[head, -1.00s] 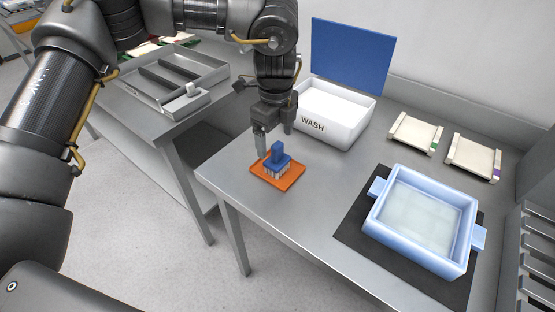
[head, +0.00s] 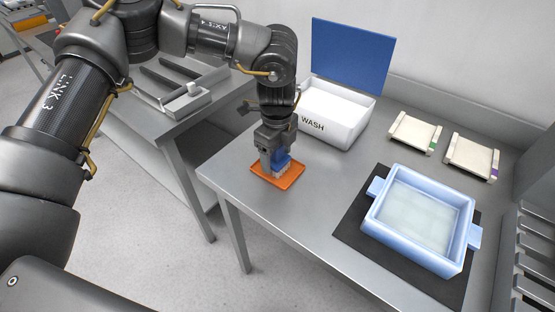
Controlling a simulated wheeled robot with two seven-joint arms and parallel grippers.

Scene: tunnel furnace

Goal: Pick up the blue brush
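The blue brush (head: 282,160) has a blue top and pale bristles. It stands on an orange mat (head: 291,182) near the left end of the metal table. My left gripper (head: 273,160) is down at the brush from above, with a finger at its near left side. The gripper covers most of the brush's handle. Whether the fingers are closed on it cannot be seen. My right gripper is not in view.
A white bin (head: 337,112) marked WASH with a raised blue lid (head: 352,55) stands behind the brush. A light blue tray (head: 421,216) lies on a black mat (head: 354,232) to the right. Two pale frames (head: 414,132) lie at the back. A rack (head: 530,255) stands far right.

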